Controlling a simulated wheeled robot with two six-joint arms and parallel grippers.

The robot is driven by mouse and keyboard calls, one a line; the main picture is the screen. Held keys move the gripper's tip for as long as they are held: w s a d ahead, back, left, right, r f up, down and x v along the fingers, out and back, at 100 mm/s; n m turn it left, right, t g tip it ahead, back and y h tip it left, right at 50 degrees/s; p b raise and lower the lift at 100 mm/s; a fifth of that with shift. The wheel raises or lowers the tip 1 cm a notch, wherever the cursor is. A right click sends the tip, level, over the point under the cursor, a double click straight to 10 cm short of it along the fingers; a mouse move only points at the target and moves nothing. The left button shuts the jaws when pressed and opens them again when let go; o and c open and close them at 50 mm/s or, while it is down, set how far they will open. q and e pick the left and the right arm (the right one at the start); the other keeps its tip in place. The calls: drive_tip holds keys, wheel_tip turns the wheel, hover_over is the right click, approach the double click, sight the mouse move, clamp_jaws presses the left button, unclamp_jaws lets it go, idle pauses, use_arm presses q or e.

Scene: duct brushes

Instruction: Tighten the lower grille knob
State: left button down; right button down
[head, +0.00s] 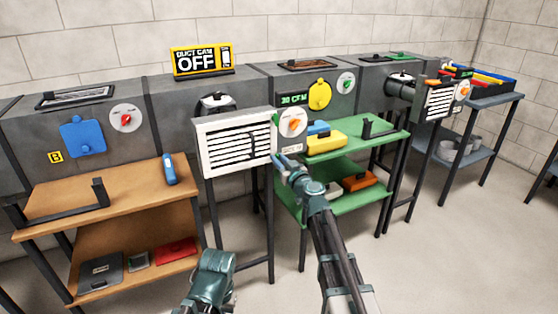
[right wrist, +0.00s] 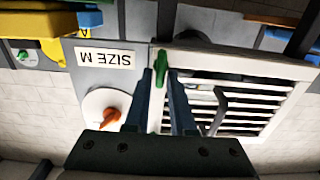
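The white grille (head: 232,146) is on the front of a grey duct box, with a grey dial panel at its right edge. A green knob (head: 275,118) shows at the grille's upper right corner. In the right wrist view, which is upside down, a green grille knob (right wrist: 161,64) stands beside the SIZE M label, at the lower corner. My right gripper (head: 284,164) hides that corner in the head view. Its fingers (right wrist: 162,76) are apart on either side of the lower knob, with no clear contact. Only a teal part of my left arm shows, low in the head view.
An orange dial (head: 293,124) sits beside the grille; it shows as an orange pointer (right wrist: 110,117) close to the fingers. A green shelf (head: 370,148) with yellow and blue items stands right, a wooden shelf (head: 130,188) left. The floor in front is clear.

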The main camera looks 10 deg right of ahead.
idle(0.4)
drive_tip(key=shift+w+f+m+b, duration=0.1)
drive_tip(key=shift+f+m+b, duration=0.3)
drive_tip(key=shift+m, duration=5.45)
drive_tip(key=shift+s+f+m+b, duration=0.1)
drive_tip(key=shift+f+m+b, duration=0.25)
drive_tip(key=shift+m, duration=5.45)
drive_tip(key=shift+w+f+m+b, duration=0.1)
drive_tip(key=shift+f+m+b, duration=0.3)
drive_tip(key=shift+m, duration=5.75)
drive_tip(key=c, duration=0.9)
unclamp_jaws()
